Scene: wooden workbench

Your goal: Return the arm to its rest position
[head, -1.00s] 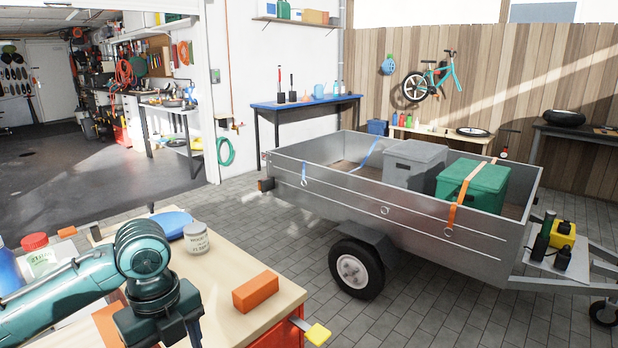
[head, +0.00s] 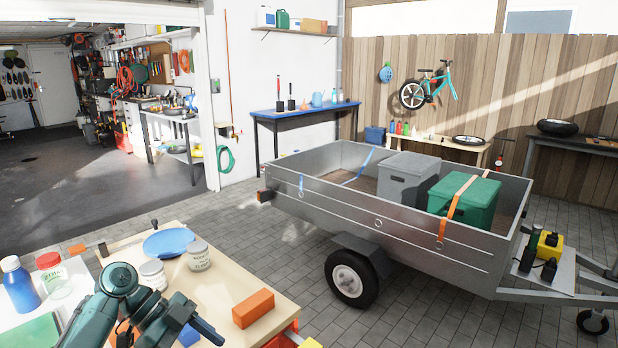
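My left arm (head: 118,282) is teal and dark. It reaches up from the bottom left over the wooden workbench (head: 235,285) and bends down to the right. Its dark end, my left gripper (head: 198,326), is low over the bench near the bottom edge. Its fingers cannot be made out, so I cannot tell whether it is open or holds anything. A small blue thing (head: 188,337) shows just below it, partly hidden. My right arm and gripper are not in view.
A metal trailer (head: 390,235) stands beyond on open paving.

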